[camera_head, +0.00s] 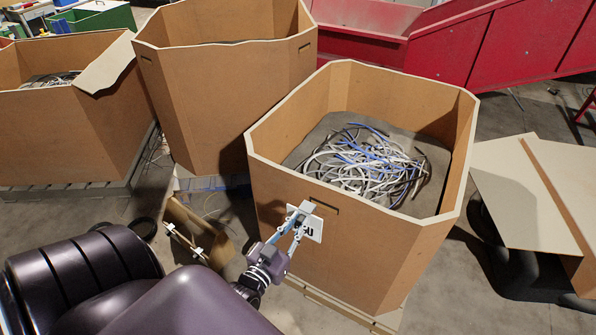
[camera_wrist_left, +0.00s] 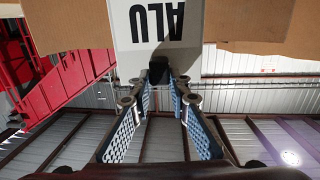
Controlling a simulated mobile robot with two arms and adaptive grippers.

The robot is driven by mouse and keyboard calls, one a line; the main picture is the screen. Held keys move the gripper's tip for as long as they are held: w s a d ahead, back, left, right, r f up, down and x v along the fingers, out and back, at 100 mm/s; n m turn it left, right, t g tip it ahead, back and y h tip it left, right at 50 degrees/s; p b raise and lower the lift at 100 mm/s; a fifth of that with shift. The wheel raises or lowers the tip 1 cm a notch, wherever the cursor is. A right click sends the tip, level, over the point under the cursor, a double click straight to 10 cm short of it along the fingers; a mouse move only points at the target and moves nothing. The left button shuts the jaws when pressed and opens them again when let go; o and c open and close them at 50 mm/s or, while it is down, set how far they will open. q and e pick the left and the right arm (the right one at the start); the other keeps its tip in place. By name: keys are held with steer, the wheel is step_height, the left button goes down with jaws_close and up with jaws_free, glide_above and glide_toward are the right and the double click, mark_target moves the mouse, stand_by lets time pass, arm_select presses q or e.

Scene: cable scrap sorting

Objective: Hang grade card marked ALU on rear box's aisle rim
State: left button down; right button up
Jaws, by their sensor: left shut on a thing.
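The grade card (camera_head: 314,228) is white, and part of its black lettering shows in the head view. In the left wrist view the card (camera_wrist_left: 185,22) reads ALU upside down. My left gripper (camera_head: 300,213) is shut on the card's edge; its fingertips also show in the left wrist view (camera_wrist_left: 160,84). The card is in front of the near wall of a cardboard box (camera_head: 340,262) holding blue and white cables (camera_head: 365,165). It appears just below this box's near rim; I cannot tell whether it touches. My right gripper is not in view.
A tall cardboard box (camera_head: 215,85) stands behind to the left, and another (camera_head: 65,140) with a torn flap is at far left. A red metal container (camera_head: 480,45) is behind. Flat boards (camera_head: 525,205) lie at right.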

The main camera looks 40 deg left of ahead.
mark_target(311, 204)
arm_select(q)
steer(key=shift+w+a, duration=0.1)
steer(key=shift+w, duration=0.4)
steer(key=shift+w+b, duration=0.3)
steer(key=shift+w, duration=0.05)
steer(key=shift+w+a+b, duration=0.15)
steer(key=shift+w+b, duration=0.15)
steer(key=shift+w, duration=0.55)
steer(key=shift+w+a+b, duration=0.15)
steer(key=shift+w+b, duration=0.15)
steer(key=shift+w, duration=0.5)
steer(key=shift+w+a+b, duration=0.15)
steer(key=shift+w+b, duration=0.1)
steer(key=shift+w, duration=0.45)
steer(key=shift+w+a+b, duration=0.1)
steer(key=shift+w+b, duration=0.15)
steer(key=shift+w, duration=0.4)
steer(key=shift+w+a+f+b, duration=0.15)
steer(key=shift+w+f+b, duration=0.3)
steer(key=shift+w+b, duration=0.45)
steer(key=shift+w+a+f+b, duration=0.15)
steer(key=shift+w+f+b, duration=0.45)
steer(key=shift+w, duration=0.45)
steer(key=shift+w+a+f+b, duration=0.15)
steer(key=shift+w+f+b, duration=0.2)
steer(key=shift+w+b, duration=0.6)
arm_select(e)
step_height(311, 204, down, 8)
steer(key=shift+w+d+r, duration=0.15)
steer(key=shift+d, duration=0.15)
